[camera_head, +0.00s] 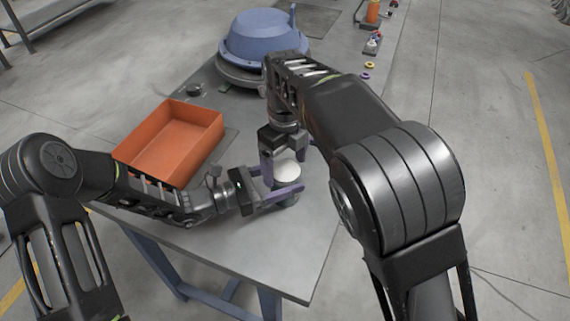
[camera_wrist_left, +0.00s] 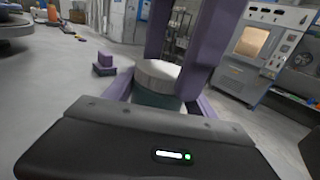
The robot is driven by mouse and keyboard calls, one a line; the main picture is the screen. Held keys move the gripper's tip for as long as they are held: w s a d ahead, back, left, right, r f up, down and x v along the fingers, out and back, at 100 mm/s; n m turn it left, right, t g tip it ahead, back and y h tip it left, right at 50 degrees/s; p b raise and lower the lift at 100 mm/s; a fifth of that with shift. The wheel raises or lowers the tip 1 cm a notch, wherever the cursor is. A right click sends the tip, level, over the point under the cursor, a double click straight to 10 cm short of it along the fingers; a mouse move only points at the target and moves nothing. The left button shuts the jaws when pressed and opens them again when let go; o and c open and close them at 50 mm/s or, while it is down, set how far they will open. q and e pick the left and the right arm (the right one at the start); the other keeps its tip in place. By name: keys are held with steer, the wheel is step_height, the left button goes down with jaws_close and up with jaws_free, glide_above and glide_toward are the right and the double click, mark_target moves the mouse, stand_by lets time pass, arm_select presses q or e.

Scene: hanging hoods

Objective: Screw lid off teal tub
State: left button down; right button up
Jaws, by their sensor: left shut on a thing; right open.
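The teal tub stands on the grey table, and its white lid (camera_head: 289,171) shows in the head view. In the left wrist view the ribbed white lid (camera_wrist_left: 157,73) sits on the teal tub (camera_wrist_left: 150,98). My left gripper (camera_head: 283,183) comes in from the left with its purple fingers shut on the tub's sides. My right gripper (camera_head: 284,160) points down from above, open, with its purple fingers on either side of the lid. Contact between them and the lid cannot be told. Most of the tub's body is hidden by the fingers in the head view.
An orange open bin (camera_head: 172,140) stands on the table to the left, close behind my left forearm. A large blue domed hood (camera_head: 262,38) rests at the table's far end. Small bottles and rings (camera_head: 368,68) lie along the far right edge. The front table corner is clear.

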steer(key=shift+r, duration=2)
arm_select(q)
steer(key=shift+c, duration=1.1)
jaws_free()
steer(key=shift+b+v, duration=0.5)
steer(key=shift+v, duration=3.4)
arm_select(e)
steer(key=shift+f, duration=0.55)
